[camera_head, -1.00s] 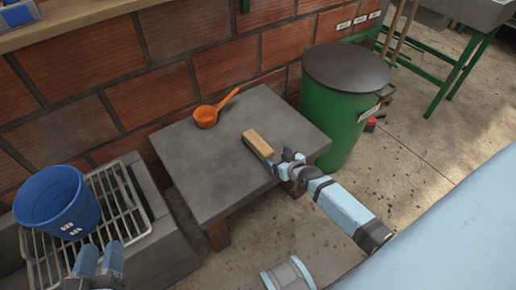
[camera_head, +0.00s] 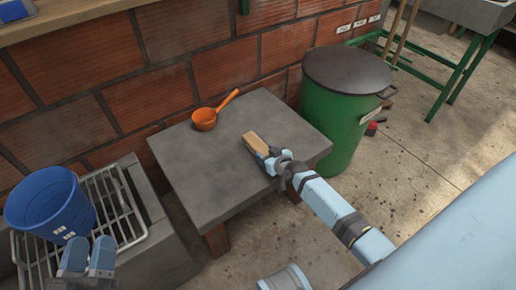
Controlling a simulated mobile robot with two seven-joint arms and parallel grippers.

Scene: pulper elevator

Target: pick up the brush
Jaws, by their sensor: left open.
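The brush (camera_head: 255,142), a light wooden block, lies on the grey table (camera_head: 215,172) right of its middle. My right gripper (camera_head: 266,154) is at the brush's near end, low over the table, and covers part of that end. I cannot tell whether its fingers close on the brush. My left gripper (camera_head: 88,256) is at the lower left, in front of the metal rack, open and apart from the brush.
An orange ladle (camera_head: 205,119) lies on the table's far side. A green bin (camera_head: 333,122) with a dark lid stands just right of the table. A blue bucket (camera_head: 48,207) sits on the metal rack (camera_head: 124,205) at left. A brick wall is behind.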

